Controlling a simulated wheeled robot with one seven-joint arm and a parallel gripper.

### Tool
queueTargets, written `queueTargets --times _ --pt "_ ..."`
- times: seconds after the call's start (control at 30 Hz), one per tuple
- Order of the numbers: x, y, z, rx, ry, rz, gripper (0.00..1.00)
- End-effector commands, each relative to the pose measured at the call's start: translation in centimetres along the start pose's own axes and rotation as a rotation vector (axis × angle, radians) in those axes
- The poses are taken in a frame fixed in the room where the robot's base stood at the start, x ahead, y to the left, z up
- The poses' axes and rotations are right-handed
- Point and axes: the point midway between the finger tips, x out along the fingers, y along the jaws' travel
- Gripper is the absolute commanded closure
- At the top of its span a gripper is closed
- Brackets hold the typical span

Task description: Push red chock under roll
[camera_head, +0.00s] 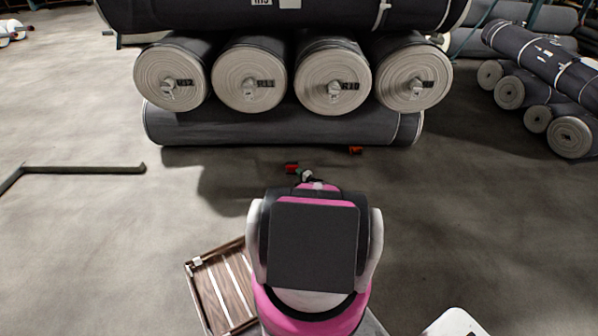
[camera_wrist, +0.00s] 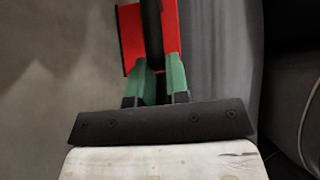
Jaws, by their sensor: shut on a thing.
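The red chock (camera_head: 291,168) is low over or on the floor, just in front of a grey roll (camera_head: 285,128) that lies crosswise under the stack. A short strip of floor shows between chock and roll. My gripper (camera_head: 304,174) is at the chock's right end, partly hidden by my arm. In the wrist view my green-fingered gripper (camera_wrist: 160,75) is shut on the red chock (camera_wrist: 171,28), which has a black strip down its middle. A second small orange-red block (camera_head: 356,150) sits at the roll's front lower edge, to the right.
Several roll ends (camera_head: 250,78) face me above the crosswise roll, with a dark roll (camera_head: 220,12) on top. More rolls (camera_head: 540,95) are stacked at the right. The floor between is clear.

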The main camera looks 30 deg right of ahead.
Motion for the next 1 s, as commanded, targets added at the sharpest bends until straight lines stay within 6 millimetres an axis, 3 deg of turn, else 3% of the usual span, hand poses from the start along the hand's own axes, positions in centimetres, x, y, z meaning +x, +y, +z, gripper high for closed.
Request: queueTargets --times 0.2,0.6,1.0 --pt "0.2 2.1 -0.1 0.001 0.000 -0.003 1.00" --pt "3.1 2.3 -2.9 0.000 0.000 -0.002 1.00" --pt "3.7 2.3 -3.4 0.000 0.000 -0.002 1.00"
